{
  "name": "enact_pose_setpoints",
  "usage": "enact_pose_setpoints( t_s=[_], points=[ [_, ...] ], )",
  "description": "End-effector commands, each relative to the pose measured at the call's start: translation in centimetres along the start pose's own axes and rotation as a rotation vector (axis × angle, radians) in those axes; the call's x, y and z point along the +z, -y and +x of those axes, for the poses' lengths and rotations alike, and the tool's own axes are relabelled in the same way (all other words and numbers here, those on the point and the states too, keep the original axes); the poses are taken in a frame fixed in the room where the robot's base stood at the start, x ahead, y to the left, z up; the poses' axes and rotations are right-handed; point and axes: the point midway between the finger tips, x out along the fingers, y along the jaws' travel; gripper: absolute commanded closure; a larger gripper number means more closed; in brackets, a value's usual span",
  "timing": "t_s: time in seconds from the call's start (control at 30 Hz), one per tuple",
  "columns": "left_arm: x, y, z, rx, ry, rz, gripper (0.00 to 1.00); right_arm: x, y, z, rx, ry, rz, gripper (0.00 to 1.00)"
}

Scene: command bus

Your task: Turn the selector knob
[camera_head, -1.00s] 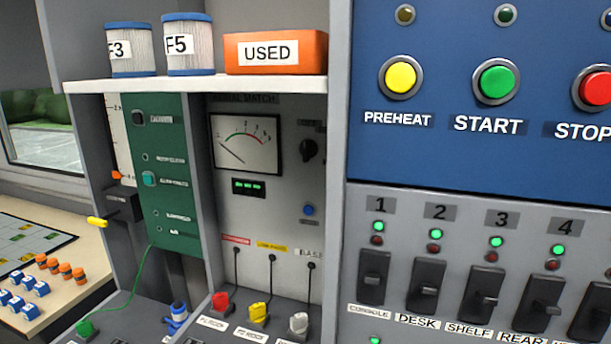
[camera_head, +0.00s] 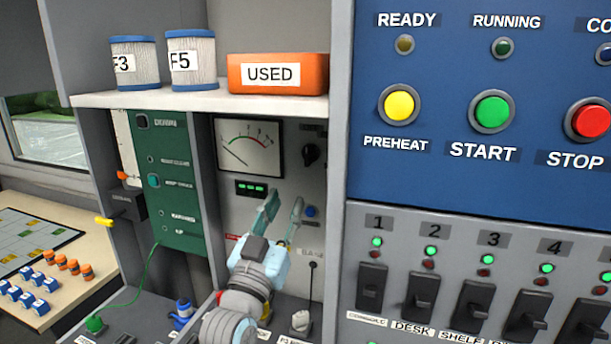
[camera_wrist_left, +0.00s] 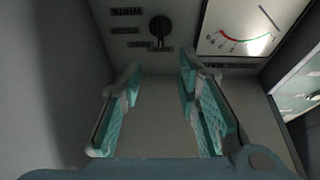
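The black selector knob (camera_head: 310,155) sits on the grey meter panel, right of the dial gauge and above a blue button. The knob also shows in the left wrist view (camera_wrist_left: 160,30), beyond the fingertips and roughly in line with the gap between them. My left gripper (camera_head: 284,207) is in front of the panel, below and left of the knob in the head view. My right gripper is in neither view.
A shelf (camera_head: 200,101) above the panel holds two filters and an orange USED box (camera_head: 277,74). A partition and switch panel (camera_head: 450,240) stand close on the right. A white plug (camera_head: 300,321) and its cable are below the gripper. The gauge (camera_head: 248,146) is left of the knob.

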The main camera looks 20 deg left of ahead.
Motion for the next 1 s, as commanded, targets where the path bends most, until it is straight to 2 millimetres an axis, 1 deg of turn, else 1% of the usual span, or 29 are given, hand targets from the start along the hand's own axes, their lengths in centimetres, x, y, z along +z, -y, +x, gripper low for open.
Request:
enact_pose_setpoints(
  t_s=[0.07,0.17,0.3,0.4,0.5,0.6,0.67,0.9,0.97,1.0],
  points=[
    [-0.2,0.0,1.4,0.0,-0.001,0.0,0.7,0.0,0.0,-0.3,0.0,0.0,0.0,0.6],
    [-0.2,0.0,3.9,0.0,0.0,0.0,0.7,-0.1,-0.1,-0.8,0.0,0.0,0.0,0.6],
    [-0.2,0.0,8.2,0.0,0.002,0.002,0.7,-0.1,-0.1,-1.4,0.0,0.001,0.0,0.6],
    [-0.1,0.0,10.7,0.0,0.004,0.001,0.7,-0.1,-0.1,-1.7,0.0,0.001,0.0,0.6],
    [0.0,0.0,12.4,0.0,0.004,0.0,0.7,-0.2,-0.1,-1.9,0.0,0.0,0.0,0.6],
    [0.1,0.0,13.3,-0.001,0.005,0.0,0.7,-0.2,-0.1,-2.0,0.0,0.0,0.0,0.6],
    [0.1,0.0,13.6,-0.001,0.004,0.0,0.7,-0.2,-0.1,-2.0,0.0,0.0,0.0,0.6],
    [0.2,0.1,13.7,-0.001,0.005,0.0,0.7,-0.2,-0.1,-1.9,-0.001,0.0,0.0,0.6],
    [0.2,0.0,13.7,-0.001,0.005,0.0,0.8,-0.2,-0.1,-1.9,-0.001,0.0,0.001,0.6],
    [0.2,0.0,13.7,-0.001,0.005,0.0,0.86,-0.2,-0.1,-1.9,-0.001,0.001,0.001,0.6]
  ],
)
